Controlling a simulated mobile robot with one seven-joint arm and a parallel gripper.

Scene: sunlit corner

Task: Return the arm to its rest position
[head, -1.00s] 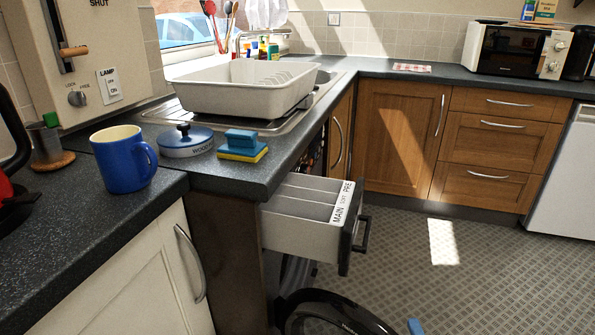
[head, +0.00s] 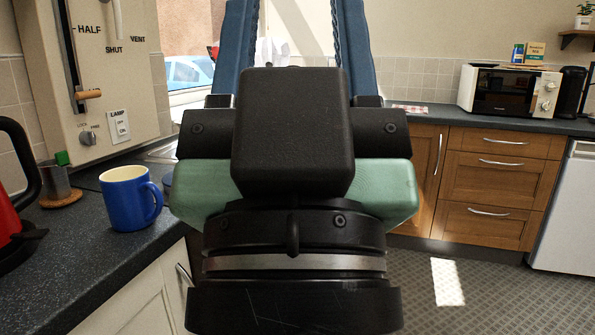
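My gripper (head: 296,40) fills the middle of the head view, seen from behind and close to the camera. Its black body and green housing stand upright in the picture. Its two blue fingers point up and stand wide apart, with window and wall showing between them. The fingertips run up to the top edge of the view. I see nothing held in the visible gap. My gripper hides most of the sink area, and the open drawer seen earlier does not show.
A blue mug (head: 130,197) and a red kettle (head: 12,230) stand on the left counter (head: 85,255). A beige wall unit (head: 110,60) rises above them. A white microwave (head: 509,90) sits on the back counter, over wooden drawers (head: 498,179). Floor (head: 490,290) is free at lower right.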

